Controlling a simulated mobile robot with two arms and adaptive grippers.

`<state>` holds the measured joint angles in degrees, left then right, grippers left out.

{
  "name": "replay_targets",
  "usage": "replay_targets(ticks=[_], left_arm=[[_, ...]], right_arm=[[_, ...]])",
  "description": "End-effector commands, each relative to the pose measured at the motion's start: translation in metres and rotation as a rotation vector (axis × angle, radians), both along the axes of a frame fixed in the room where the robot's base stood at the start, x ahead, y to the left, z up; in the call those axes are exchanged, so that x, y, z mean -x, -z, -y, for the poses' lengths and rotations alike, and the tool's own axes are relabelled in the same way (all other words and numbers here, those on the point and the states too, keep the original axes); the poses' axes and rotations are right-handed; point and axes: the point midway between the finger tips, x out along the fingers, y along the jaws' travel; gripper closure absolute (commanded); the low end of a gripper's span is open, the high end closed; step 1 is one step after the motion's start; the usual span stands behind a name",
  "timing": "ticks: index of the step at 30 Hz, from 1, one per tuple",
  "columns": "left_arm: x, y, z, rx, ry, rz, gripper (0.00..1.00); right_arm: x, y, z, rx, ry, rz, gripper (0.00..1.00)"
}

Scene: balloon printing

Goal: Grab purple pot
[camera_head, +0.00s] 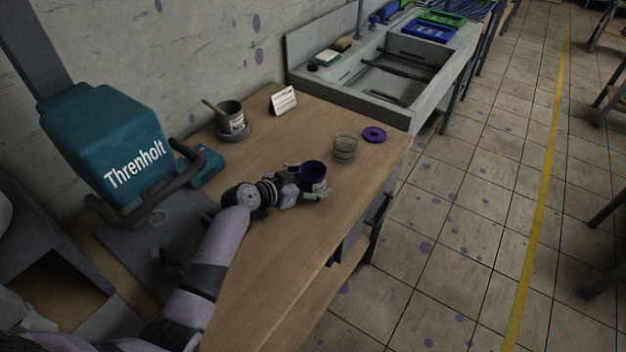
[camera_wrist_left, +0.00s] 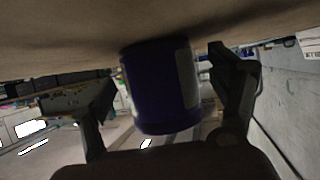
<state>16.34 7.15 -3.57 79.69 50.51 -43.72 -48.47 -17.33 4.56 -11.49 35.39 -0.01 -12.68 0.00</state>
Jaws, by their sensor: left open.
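The purple pot (camera_head: 313,171) is a small open-topped cup with a pale label, standing on the wooden table. My left gripper (camera_head: 308,180) is open at table height, with one finger on each side of the pot. In the left wrist view the purple pot (camera_wrist_left: 160,85) stands between the two fingertips of my left gripper (camera_wrist_left: 168,80). Gaps show on both sides of it, wider on the left, so the fingers look apart from the pot. My right gripper does not show in either view.
A clear jar (camera_head: 345,147) and a purple disc-shaped lid (camera_head: 374,135) lie beyond the pot. A grey pot (camera_head: 232,122) with a stick and a white card (camera_head: 283,100) stand toward the wall. A teal Threnholt machine (camera_head: 110,145) is at left, a sink (camera_head: 390,80) behind.

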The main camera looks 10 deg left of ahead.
Motion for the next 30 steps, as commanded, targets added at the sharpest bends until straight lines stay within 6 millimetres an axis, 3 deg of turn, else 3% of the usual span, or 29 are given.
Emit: replay_targets(ticks=[3,30], left_arm=[[0.0002,-0.0001,-0.0001,0.0,0.0,0.0,0.19],[0.0,-0.0011,-0.0002,0.001,0.0,0.002,0.76]], right_arm=[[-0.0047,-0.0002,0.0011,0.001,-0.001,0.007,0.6],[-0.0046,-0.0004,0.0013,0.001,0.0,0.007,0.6]])
